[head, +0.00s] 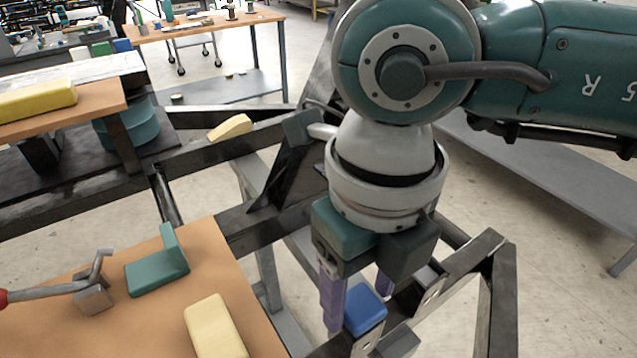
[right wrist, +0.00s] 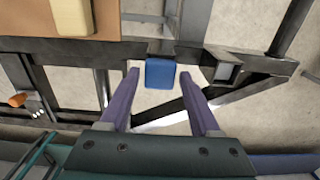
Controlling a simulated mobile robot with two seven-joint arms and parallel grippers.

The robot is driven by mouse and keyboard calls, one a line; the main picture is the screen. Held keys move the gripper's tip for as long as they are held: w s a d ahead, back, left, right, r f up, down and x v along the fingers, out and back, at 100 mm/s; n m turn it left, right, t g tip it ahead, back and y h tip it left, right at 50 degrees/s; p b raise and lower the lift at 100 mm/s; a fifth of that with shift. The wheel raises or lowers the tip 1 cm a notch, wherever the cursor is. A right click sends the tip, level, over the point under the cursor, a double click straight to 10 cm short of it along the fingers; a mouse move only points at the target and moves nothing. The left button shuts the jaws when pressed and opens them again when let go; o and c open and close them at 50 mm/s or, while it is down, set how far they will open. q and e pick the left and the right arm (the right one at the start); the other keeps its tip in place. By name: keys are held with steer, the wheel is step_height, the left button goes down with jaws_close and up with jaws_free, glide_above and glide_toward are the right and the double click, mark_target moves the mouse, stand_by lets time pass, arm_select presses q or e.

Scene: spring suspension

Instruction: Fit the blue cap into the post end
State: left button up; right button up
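The blue cap (head: 365,310) is a small rounded block at the end of a short dark post (head: 368,342) on the metal frame. In the right wrist view the cap (right wrist: 160,74) meets the dark post stub (right wrist: 160,47); I cannot tell how far in it sits. My right gripper (head: 358,302) points down at the cap with its purple fingers apart. In the right wrist view the right gripper (right wrist: 160,76) has a fingertip on either side of the cap, with a visible gap on each side. My left gripper is not in view.
An orange-brown board (head: 145,315) at left holds a pale yellow block (head: 215,328), a green angled bracket (head: 160,270) and a metal piece with a red-handled tool (head: 60,290). Dark frame bars surround the cap. An open square tube end (right wrist: 228,72) lies right of it in the wrist view.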

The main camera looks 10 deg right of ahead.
steer(key=shift+o, duration=1.3)
